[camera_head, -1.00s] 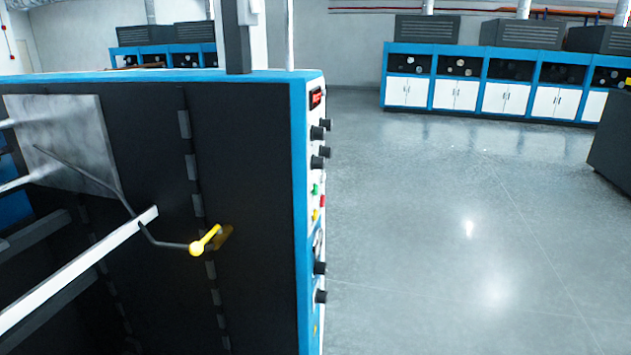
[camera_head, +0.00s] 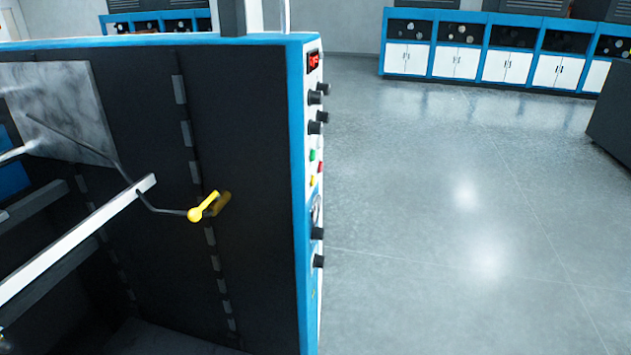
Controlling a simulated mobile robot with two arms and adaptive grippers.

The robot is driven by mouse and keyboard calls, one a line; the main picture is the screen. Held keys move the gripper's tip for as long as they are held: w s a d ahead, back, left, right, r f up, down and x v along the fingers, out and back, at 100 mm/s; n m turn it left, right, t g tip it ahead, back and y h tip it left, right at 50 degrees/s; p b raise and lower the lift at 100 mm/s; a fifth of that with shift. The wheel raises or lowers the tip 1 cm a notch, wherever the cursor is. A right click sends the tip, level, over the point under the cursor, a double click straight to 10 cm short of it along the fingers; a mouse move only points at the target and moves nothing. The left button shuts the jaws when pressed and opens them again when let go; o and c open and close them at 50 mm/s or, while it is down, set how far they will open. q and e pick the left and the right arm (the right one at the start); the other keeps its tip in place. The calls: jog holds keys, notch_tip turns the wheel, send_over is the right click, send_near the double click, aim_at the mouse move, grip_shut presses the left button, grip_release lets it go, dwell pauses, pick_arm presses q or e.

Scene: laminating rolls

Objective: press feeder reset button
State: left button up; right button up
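A machine (camera_head: 250,130) with a dark side panel and blue edges fills the left half of the head view. Its narrow white control face (camera_head: 311,120) is seen at a steep angle. On it are a red lit display (camera_head: 313,61), black knobs (camera_head: 317,97), a green button (camera_head: 312,155), a red button (camera_head: 320,167) and a yellow button (camera_head: 312,181). I cannot tell which button is the feeder reset. Neither of my grippers is in view.
A yellow-handled lever (camera_head: 204,207) and a long white bar (camera_head: 80,240) are at the machine's left side. Blue cabinets with white doors (camera_head: 458,60) line the back wall. A dark block (camera_head: 612,120) stands at the right edge. The grey floor (camera_head: 450,220) between is open.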

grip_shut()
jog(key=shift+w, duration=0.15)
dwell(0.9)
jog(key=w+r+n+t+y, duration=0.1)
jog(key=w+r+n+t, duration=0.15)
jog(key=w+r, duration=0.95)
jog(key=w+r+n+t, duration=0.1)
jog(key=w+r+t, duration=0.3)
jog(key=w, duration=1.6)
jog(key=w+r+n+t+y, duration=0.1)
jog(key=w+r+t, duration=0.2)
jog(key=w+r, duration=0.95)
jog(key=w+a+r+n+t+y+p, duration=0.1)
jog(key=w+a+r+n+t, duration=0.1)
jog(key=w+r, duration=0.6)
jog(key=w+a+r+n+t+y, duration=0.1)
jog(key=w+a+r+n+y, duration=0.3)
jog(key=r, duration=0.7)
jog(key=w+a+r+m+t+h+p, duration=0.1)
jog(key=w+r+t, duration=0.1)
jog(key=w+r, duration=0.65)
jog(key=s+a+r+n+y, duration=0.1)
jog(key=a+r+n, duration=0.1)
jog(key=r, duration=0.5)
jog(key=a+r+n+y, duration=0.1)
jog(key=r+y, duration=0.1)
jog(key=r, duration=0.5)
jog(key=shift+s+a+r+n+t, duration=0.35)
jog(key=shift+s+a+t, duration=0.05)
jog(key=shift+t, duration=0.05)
